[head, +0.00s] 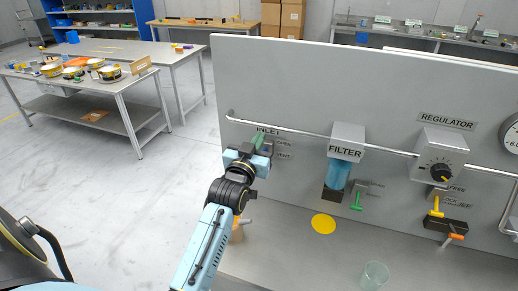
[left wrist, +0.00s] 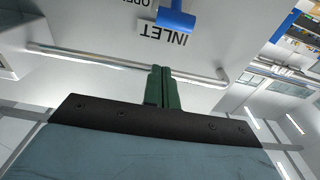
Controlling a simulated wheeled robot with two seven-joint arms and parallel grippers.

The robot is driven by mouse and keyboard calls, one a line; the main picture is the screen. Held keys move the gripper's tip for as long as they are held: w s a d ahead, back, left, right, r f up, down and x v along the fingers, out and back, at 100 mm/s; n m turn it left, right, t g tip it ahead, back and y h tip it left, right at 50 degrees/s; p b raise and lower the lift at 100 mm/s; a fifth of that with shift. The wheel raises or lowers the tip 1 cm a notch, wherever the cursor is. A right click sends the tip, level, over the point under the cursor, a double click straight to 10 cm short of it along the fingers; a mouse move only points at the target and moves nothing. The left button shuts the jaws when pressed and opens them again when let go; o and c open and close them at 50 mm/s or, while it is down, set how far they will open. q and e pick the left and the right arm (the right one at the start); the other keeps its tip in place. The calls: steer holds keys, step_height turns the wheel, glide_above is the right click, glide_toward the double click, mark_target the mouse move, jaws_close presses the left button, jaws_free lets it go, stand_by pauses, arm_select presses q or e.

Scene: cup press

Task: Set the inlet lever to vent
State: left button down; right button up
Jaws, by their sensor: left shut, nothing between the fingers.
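The inlet lever shows in the left wrist view as a blue handle (left wrist: 176,18) at the top edge, beside the INLET label (left wrist: 163,36); the rest of it is cut off. In the head view the INLET label (head: 268,131) is on the grey panel, and my left gripper hides most of the lever area. My left gripper (head: 258,140) is in front of the panel there. Its green fingers (left wrist: 162,88) are shut and empty, apart from the blue handle in the wrist picture. I cannot tell the lever's exact setting. My right gripper is not in view.
A metal pipe (head: 300,131) runs across the panel (head: 350,80) to the filter (head: 346,141) and regulator (head: 438,155). A green lever (head: 356,201), a yellow lever (head: 436,207) and a clear cup (head: 374,275) are to the right. A yellow disc (head: 323,224) lies on the bench.

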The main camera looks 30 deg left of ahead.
arm_select(q)
steer(key=shift+x, duration=0.95)
steer(key=shift+s+d+f, duration=0.1)
steer(key=shift+s+f, duration=0.15)
steer(key=shift+f, duration=0.4)
steer(key=shift+s+f, duration=0.25)
steer(key=shift+f, duration=0.4)
steer(key=shift+s+d+f, duration=0.1)
steer(key=shift+s+f, duration=0.1)
steer(key=shift+f, duration=0.5)
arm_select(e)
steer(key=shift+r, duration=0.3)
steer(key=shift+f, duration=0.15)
